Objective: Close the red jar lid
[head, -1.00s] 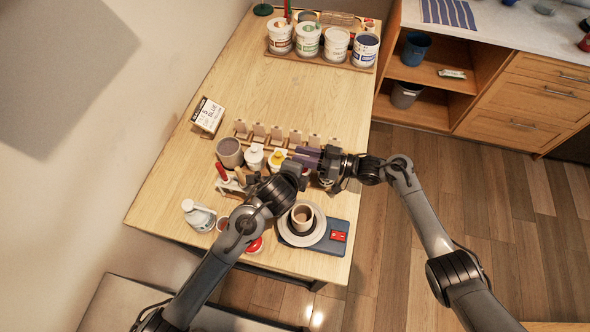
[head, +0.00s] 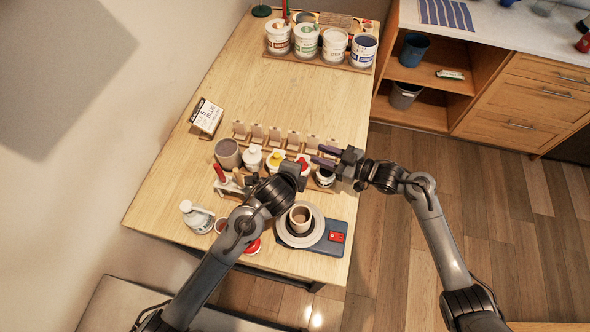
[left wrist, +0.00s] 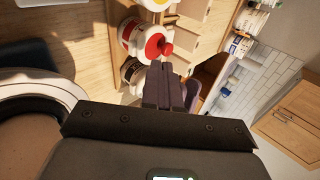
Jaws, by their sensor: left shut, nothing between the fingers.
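The red lid (head: 303,162) with its raised knob is on a white jar in the row on the table. It shows larger in the left wrist view (left wrist: 155,46), where it appears seated on the jar's mouth; I cannot tell if it is fully down. My left gripper (head: 303,176) is shut and empty, just in front of the red-lidded jar and partly covering it. In the left wrist view its fingers (left wrist: 163,84) point at the jar, their tips close to the lid. My right gripper (head: 323,155) is open and empty, just right of the lid, its fingers pointing left.
A dark-topped jar (head: 325,177) is below my right gripper. The table's middle is clear.

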